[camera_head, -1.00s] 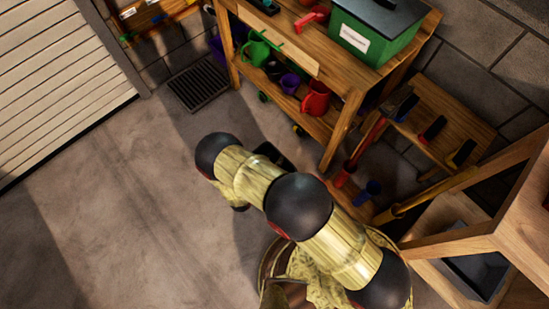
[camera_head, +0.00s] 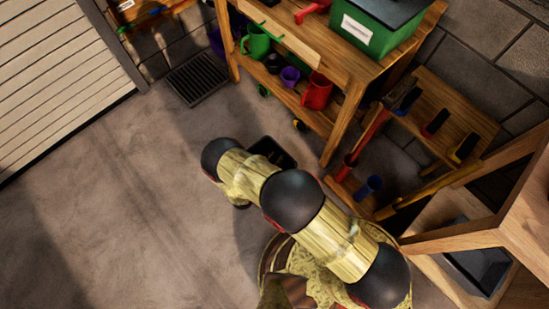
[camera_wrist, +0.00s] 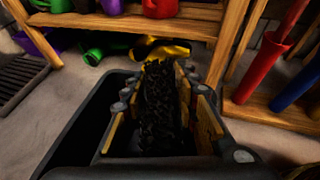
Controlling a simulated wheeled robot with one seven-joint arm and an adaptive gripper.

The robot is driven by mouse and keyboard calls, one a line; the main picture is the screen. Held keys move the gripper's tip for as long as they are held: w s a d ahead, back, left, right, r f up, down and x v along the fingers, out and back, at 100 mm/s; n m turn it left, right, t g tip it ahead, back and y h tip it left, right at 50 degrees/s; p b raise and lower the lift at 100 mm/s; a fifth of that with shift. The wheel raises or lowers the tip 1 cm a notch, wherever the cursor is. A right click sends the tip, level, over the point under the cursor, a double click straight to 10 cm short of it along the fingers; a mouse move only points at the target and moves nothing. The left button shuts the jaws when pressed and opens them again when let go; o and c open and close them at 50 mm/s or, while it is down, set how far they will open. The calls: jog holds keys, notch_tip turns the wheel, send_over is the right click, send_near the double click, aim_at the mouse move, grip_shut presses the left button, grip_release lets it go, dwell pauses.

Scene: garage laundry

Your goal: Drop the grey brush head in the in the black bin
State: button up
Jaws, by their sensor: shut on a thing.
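In the wrist view my gripper (camera_wrist: 163,78) is shut on a dark, bristly brush head (camera_wrist: 160,112), which lies lengthwise between the fingers. The black bin (camera_wrist: 75,132) is below and around the gripper, with its dark rim and wall showing at the left. The brush head appears over the bin's opening; its exact height above or inside the rim is unclear. In the head view the black bin (camera_head: 272,150) shows partly on the floor beyond my arm. My arm hides the gripper and brush head there.
A wooden shelf (camera_head: 290,102) with a red can (camera_head: 317,90) and green can (camera_head: 257,40) stands just beyond the bin. Long-handled tools and a wooden rack (camera_head: 455,115) are at the right. A floor grate (camera_head: 197,80) lies left. The left floor is clear.

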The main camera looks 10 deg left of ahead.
jog(key=o, duration=1.2)
jog(key=shift+o, duration=0.3)
jog(key=v, duration=1.1)
jog(key=shift+s+a, duration=0.1)
jog(key=shift+a, duration=0.05)
jog(key=shift+s+a+r, duration=0.1)
jog(key=shift+s+r, duration=0.05)
jog(key=shift+s, duration=0.15)
